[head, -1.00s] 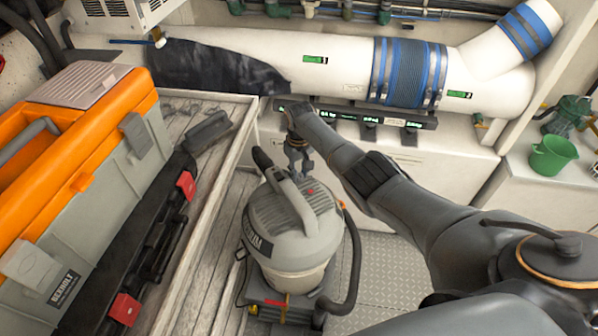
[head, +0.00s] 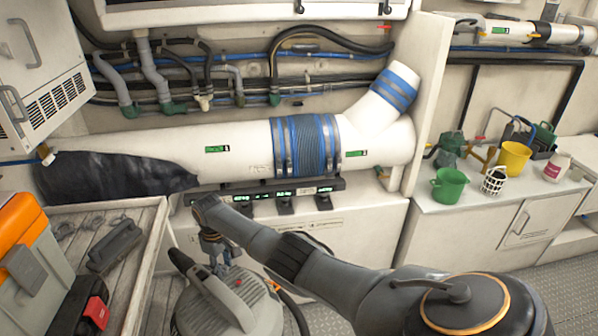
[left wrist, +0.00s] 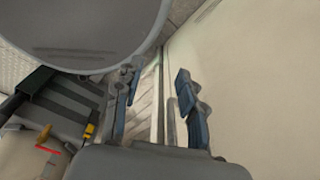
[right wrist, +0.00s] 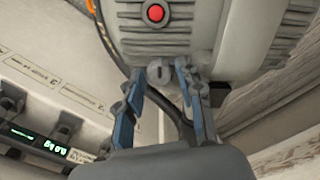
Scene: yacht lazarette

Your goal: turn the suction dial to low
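The grey vacuum (head: 250,310) stands low in the head view, its lower part cut off by the frame edge. In the right wrist view its ribbed housing (right wrist: 210,25) has a red button (right wrist: 155,13) and a small grey knob (right wrist: 159,76), which looks like the suction dial. My right gripper (right wrist: 160,70) is open, with its fingertips on either side of this knob; I cannot tell whether they touch it. It points down behind the vacuum's handle in the head view (head: 217,268). No dial marks are readable. My left gripper (left wrist: 158,85) is open and empty beside a round grey body.
A workbench (head: 150,225) with an orange and grey toolbox (head: 30,255) is at left. A large white duct (head: 235,145) crosses the back above a row of green displays (head: 285,193). A counter (head: 455,200) at right holds a green mug (head: 449,186) and a yellow bucket (head: 514,158).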

